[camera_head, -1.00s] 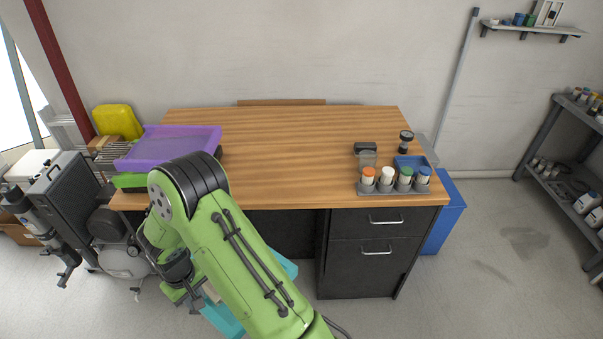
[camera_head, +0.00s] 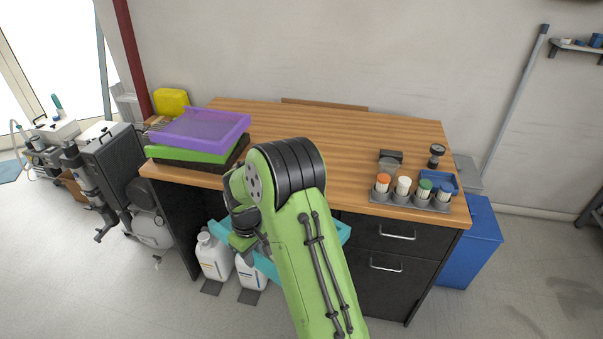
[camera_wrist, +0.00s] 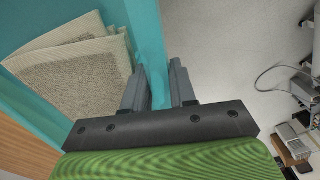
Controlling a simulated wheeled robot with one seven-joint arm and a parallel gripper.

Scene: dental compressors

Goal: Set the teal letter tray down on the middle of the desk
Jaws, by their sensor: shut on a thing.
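The teal letter tray (camera_head: 335,233) is mostly hidden behind my green arm in the head view, in front of the desk and below its top. In the wrist view my gripper (camera_wrist: 160,90) is shut on the tray's wall (camera_wrist: 150,45), one finger on each side. Folded beige cloth-like pieces (camera_wrist: 80,65) lie in the tray. The desk (camera_head: 330,135) has a wooden top, and its middle is bare. In the head view the fingertips are hidden by my arm.
On the desk's left are stacked purple (camera_head: 205,128) and green (camera_head: 185,154) trays and a yellow thing (camera_head: 172,101). On its right are a rack of capped bottles (camera_head: 412,200), a blue tray (camera_head: 440,180) and small dark items. White jugs (camera_head: 213,256) stand below. A blue bin (camera_head: 472,245) stands right.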

